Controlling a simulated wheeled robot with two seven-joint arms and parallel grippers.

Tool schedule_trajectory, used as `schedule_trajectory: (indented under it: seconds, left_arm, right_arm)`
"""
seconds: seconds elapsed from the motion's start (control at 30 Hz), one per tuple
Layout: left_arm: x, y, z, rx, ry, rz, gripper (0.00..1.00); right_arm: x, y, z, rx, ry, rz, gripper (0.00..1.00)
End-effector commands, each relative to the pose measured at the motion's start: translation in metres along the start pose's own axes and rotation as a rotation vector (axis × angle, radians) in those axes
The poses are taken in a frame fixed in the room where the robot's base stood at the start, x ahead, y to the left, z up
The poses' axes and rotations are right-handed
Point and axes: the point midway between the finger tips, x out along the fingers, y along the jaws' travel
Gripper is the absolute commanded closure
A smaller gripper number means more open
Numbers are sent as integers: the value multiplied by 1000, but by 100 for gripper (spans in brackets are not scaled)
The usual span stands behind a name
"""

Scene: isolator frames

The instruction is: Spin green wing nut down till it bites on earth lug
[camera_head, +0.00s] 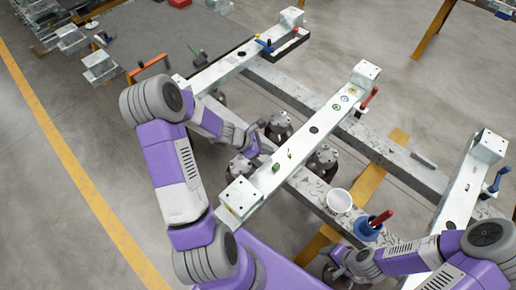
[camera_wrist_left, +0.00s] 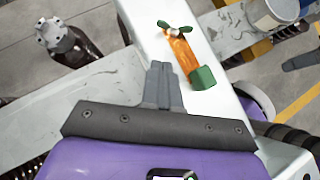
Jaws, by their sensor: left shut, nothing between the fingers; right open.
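The green wing nut (camera_wrist_left: 174,30) sits on a stud over the copper-coloured earth lug (camera_wrist_left: 184,52), on a white beam. A green sleeve or block (camera_wrist_left: 203,77) is at the lug's near end. The wing nut shows small in the head view (camera_head: 289,154), with the green sleeve (camera_head: 276,168) just nearer. My left gripper (camera_wrist_left: 160,75) is shut and empty over the beam, its fingertips beside the lug and apart from the nut. It also shows in the head view (camera_head: 268,152). My right gripper (camera_head: 335,257) is open at the lower right. Whether the nut touches the lug is unclear.
The white beam (camera_head: 319,127) spans grey rails, with dark mounts (camera_head: 323,160) beside it. A white cup (camera_head: 339,200) and a blue cup (camera_head: 367,232) with a red-handled tool stand to the right. Another tool with a red handle (camera_head: 370,97) stands near the beam's far end.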

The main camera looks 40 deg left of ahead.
Motion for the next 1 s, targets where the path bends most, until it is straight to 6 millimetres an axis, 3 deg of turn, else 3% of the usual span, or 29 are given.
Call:
schedule_trajectory:
  seconds: [0.07, 0.33, 1.0]
  left_arm:
    - [19, 0, -2, -1, -1, -3, 100]
    - [40, 0, 25, 2, 0, 0, 100]
    - [35, 5, 24, 10, 1, -9, 100]
  right_arm:
    - [9, 3, 0, 0, 0, 0, 55]
    - [8, 3, 0, 0, 0, 0, 55]
    - [0, 0, 0, 0, 0, 0, 55]
